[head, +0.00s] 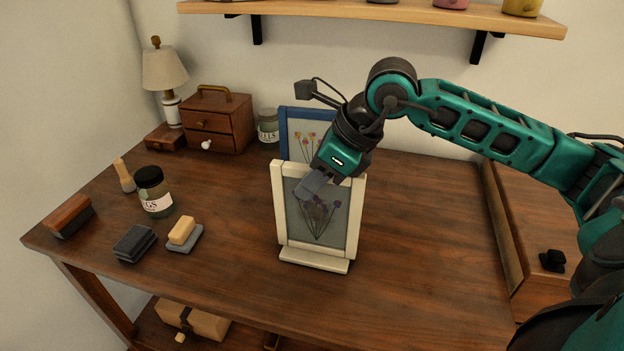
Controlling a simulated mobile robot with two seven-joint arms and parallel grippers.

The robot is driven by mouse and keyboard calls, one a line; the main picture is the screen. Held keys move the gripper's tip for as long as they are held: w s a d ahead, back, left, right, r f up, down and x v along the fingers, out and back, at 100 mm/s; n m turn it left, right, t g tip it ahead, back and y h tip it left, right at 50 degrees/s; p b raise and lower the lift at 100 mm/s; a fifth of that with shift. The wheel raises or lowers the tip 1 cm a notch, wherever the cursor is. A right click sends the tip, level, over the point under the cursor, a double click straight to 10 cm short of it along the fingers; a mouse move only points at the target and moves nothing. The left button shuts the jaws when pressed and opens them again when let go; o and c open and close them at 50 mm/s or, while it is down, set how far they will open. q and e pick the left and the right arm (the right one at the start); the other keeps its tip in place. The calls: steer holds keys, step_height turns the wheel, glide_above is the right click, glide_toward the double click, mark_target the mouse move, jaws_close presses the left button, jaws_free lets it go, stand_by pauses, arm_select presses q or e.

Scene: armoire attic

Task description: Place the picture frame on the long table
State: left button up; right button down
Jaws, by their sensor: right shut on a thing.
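A white picture frame (352,215) with pressed purple flowers on a grey backing is upright at the middle of the long wooden table (430,240). Its white foot is at or just above the tabletop; I cannot tell whether it touches. My right gripper (322,182) comes in from the right and is shut on the upper part of this frame, covering part of its top edge and picture. A second, blue picture frame (284,132) with orange flowers stands behind it, partly hidden by the white frame and my gripper. My left gripper is not in view.
At the left are a lamp (165,70), a small drawer chest (218,120), a dark-lidded jar (154,190), a brush (68,217), a dark sponge (134,243) and a soap dish (185,238). A greenish jar (268,126) stands behind. A shelf (380,12) hangs above.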

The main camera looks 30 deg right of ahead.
steer(key=c, duration=1)
jaws_free()
steer(key=v, duration=1.2)
steer(key=shift+w, duration=0.1)
steer(key=shift+r, duration=0.15)
steer(key=shift+a, duration=0.15)
